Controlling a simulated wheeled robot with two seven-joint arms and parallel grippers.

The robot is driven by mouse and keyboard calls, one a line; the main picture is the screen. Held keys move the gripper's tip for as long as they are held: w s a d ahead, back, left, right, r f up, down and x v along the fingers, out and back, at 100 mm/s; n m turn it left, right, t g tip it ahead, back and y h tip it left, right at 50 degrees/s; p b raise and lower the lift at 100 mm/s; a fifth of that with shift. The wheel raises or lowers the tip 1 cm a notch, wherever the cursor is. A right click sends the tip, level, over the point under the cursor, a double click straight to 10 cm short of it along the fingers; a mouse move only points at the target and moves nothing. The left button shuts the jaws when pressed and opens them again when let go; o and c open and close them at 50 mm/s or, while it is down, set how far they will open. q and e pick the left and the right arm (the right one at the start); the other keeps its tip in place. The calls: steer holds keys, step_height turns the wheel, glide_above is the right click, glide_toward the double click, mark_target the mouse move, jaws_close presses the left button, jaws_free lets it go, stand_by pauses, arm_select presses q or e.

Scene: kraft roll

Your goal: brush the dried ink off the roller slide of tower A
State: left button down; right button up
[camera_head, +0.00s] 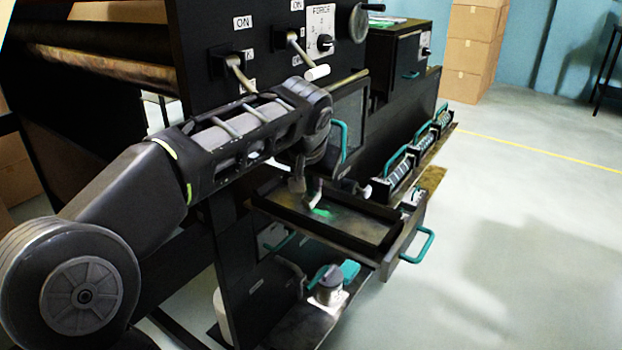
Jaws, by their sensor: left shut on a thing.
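My left arm reaches in from the left. My left gripper (306,186) points down over the open black slide tray (376,247) of the press. It is shut on a small pale thing, likely the brush, mostly hidden by the fingers and wrist. A bright green patch (322,212) shows on the tray floor just below the gripper; I cannot tell if the held thing touches it. The tray has dark walls, a brownish stained floor and a teal handle (418,246) at its front right. My right gripper is not in view.
The black press panel (240,30) with levers and a knob stands behind my arm. Several teal-handled units (398,172) line a ledge at right. A lower shelf holds a grey cylinder (328,287). Cardboard boxes (470,50) stand at the back. The right floor is clear.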

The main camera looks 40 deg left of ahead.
arm_select(q)
steer(key=shift+r+p, duration=2.2)
steer(key=shift+r, duration=0.8)
steer(key=shift+r+p, duration=1.25)
steer(key=shift+r, duration=0.3)
steer(key=shift+f, duration=0.1)
steer(key=shift+s+a+f+b, duration=0.1)
steer(key=shift+s+f+b, duration=0.1)
steer(key=shift+f+b, duration=0.35)
steer(key=shift+s+f+b, duration=0.2)
steer(key=shift+f+b, duration=0.2)
steer(key=shift+b, duration=0.2)
steer(key=shift+r, duration=0.1)
